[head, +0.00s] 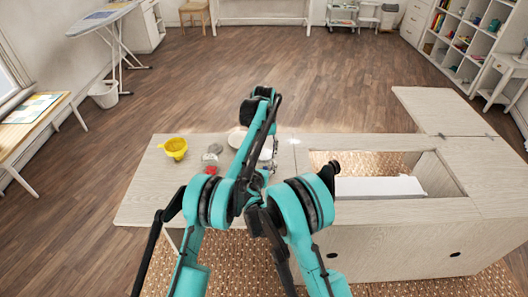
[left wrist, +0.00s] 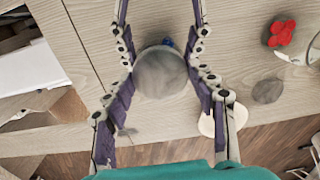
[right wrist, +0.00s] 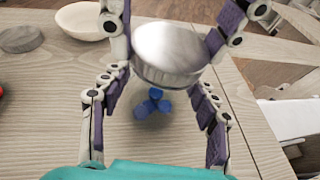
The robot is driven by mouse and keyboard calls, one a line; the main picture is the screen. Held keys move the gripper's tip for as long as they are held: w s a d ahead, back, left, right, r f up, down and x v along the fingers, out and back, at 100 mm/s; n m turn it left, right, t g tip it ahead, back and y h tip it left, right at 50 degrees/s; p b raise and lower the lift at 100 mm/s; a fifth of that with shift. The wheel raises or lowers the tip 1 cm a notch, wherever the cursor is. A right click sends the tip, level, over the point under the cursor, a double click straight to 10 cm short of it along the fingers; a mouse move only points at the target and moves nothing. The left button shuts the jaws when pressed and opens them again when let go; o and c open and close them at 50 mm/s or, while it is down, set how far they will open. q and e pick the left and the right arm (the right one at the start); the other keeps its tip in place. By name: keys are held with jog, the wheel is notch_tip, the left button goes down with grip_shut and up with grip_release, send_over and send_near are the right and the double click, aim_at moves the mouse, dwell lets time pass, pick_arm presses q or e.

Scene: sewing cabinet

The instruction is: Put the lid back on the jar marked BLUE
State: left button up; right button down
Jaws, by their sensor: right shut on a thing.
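A round silver-grey lid (right wrist: 168,52) is off the table between the fingers of both my grippers. It also shows in the left wrist view (left wrist: 160,72). My right gripper (right wrist: 162,75) is shut on it. My left gripper (left wrist: 160,68) has its fingers spread around the same lid from the other side and looks open; whether its pads touch is unclear. Blue pieces (right wrist: 152,104) show below the lid, and a bit of blue shows behind it in the left wrist view (left wrist: 168,42). No jar wall or BLUE marking is readable. In the head view my arms hide this spot.
Red pieces (left wrist: 283,33) by a clear jar, a grey disc (left wrist: 267,91) and a white dish (left wrist: 222,122) are nearby on the table. A rectangular opening (head: 400,160) is in the cabinet top at right.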

pick_arm(q)
jog(key=c, duration=0.4)
jog(key=o, duration=1.3)
jog(key=shift+o, duration=0.2)
jog(key=shift+r, duration=3.75)
pick_arm(e)
jog(key=shift+c, duration=1.9)
grip_release()
